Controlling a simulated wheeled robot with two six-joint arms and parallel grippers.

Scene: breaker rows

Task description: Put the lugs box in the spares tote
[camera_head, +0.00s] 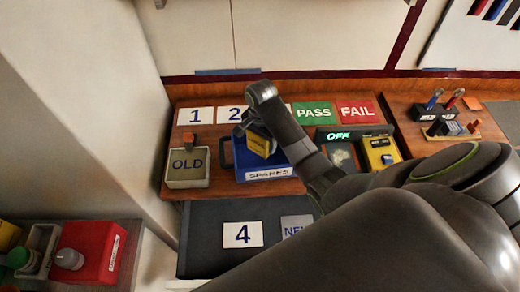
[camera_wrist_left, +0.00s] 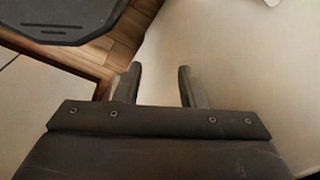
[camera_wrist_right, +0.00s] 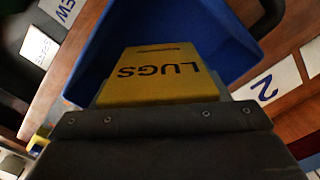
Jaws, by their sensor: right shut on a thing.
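The lugs box (camera_head: 260,146) is yellow, and its LUGS lettering shows in the right wrist view (camera_wrist_right: 160,72). My right gripper (camera_head: 256,132) is shut on it. The box is at the mouth of the blue spares tote (camera_head: 268,173), whose walls surround it in the right wrist view (camera_wrist_right: 90,62). I cannot tell whether the box touches the tote floor. My right forearm hides the tote's right part in the head view. My left gripper (camera_wrist_left: 160,72) is open and empty, away from the bench, seen only in the left wrist view.
The OLD bin (camera_head: 187,168) stands just left of the tote. Behind are number cards, a green PASS card (camera_head: 314,113) and a red FAIL card (camera_head: 357,111). A yellow device (camera_head: 381,153) sits to the right. A dark drawer or tray (camera_head: 205,240) with cards is in front.

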